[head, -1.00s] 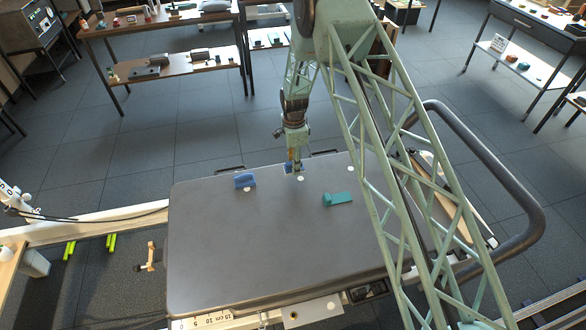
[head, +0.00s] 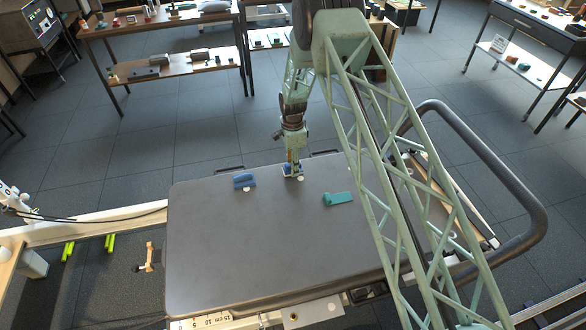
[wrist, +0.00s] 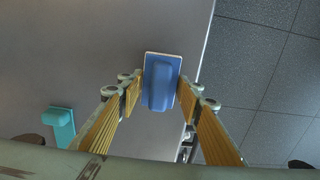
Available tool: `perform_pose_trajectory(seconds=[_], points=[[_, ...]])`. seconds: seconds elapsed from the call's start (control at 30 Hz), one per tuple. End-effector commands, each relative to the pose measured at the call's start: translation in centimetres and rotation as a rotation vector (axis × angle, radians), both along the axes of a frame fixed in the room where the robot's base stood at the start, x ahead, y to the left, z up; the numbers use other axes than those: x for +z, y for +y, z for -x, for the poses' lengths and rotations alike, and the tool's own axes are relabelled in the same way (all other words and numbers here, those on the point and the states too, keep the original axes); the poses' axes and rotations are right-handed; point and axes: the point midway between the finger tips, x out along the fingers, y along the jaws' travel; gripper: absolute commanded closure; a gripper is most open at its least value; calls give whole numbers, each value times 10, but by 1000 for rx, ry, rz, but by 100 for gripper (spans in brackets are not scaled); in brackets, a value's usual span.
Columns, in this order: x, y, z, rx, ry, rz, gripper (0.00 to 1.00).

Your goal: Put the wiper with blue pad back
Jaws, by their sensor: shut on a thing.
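My gripper (head: 292,164) is shut on a blue wiper (wrist: 161,84) at the far edge of the grey table top (head: 260,255). In the wrist view my yellow-lined fingers press on both sides of its blue body, and a pale rim shows beneath it. I cannot tell whether it touches the table, nor the colour of its pad's underside. A second blue wiper (head: 244,181) lies to the left, apart from my gripper. A teal wiper (head: 338,199) lies to the right and nearer; it also shows in the wrist view (wrist: 62,127).
The table's middle and front are clear. A dark tubular rail (head: 500,180) curves round the right side. A shelf unit (head: 170,65) stands beyond open tiled floor.

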Motion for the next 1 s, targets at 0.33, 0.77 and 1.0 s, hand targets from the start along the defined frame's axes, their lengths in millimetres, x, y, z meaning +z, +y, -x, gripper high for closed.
perform_pose_trajectory(seconds=[0.33,0.77,1.0], points=[[-6,0,0,0,-1,0,76],[-9,0,0,0,-1,0,54],[-9,0,0,0,-1,0,54]])
